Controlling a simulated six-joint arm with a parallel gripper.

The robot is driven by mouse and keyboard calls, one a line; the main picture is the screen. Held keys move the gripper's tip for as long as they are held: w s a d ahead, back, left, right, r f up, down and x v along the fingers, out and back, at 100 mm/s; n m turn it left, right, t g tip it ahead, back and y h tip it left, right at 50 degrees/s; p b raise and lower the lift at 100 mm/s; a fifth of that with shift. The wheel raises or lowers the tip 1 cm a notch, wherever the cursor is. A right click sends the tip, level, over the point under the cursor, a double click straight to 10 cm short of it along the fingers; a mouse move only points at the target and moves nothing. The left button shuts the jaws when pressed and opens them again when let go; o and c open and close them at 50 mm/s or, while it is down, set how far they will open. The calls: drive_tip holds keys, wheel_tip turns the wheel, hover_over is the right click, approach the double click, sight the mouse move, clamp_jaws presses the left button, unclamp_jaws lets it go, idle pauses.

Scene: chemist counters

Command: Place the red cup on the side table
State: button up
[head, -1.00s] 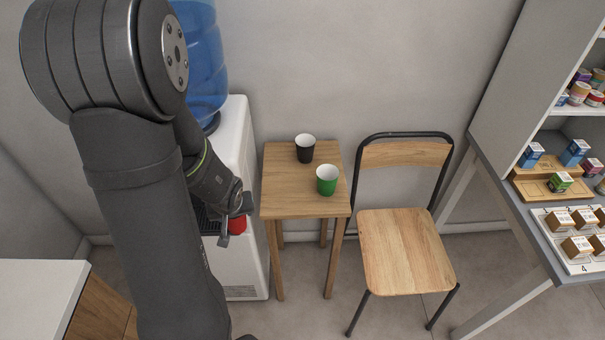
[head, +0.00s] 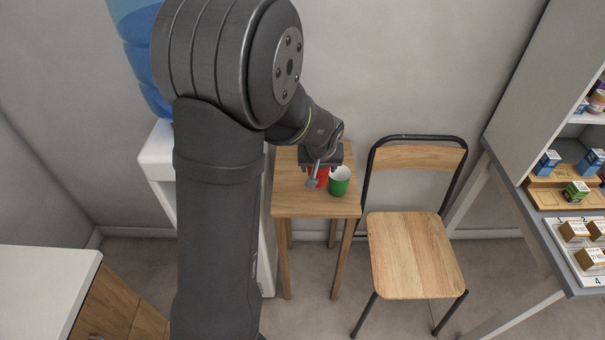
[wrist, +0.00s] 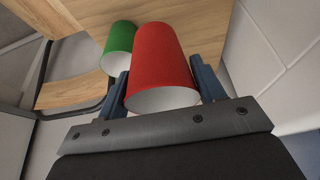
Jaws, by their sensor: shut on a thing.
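The red cup (head: 319,177) is between the fingers of my gripper (head: 318,170), which is shut on it. In the wrist view the red cup (wrist: 160,62) fills the space between the two dark fingers of my gripper (wrist: 163,92), with its white open rim towards the camera. The side table (head: 300,205) is a small square wooden table. The cup is over its top; I cannot tell whether it touches the surface. A green cup (head: 339,182) stands upright just right of the red cup and also shows in the wrist view (wrist: 118,46).
A wooden chair (head: 415,255) with a black frame stands right of the table. A water dispenser (head: 157,160) is at its left, partly behind my arm. The front left of the tabletop is clear. The black cup is hidden from view.

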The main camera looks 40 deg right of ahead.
drive_tip(key=shift+w+a+f, duration=0.2)
drive_tip(key=shift+w+f, duration=1.85)
drive_tip(key=shift+f, duration=0.2)
drive_tip(key=shift+w+a+f, duration=0.2)
drive_tip(key=shift+w+f, duration=1.8)
drive_tip(key=shift+f, duration=0.2)
drive_tip(key=shift+f, duration=0.15)
drive_tip(key=o, duration=0.9)
drive_tip(key=v, duration=1.2)
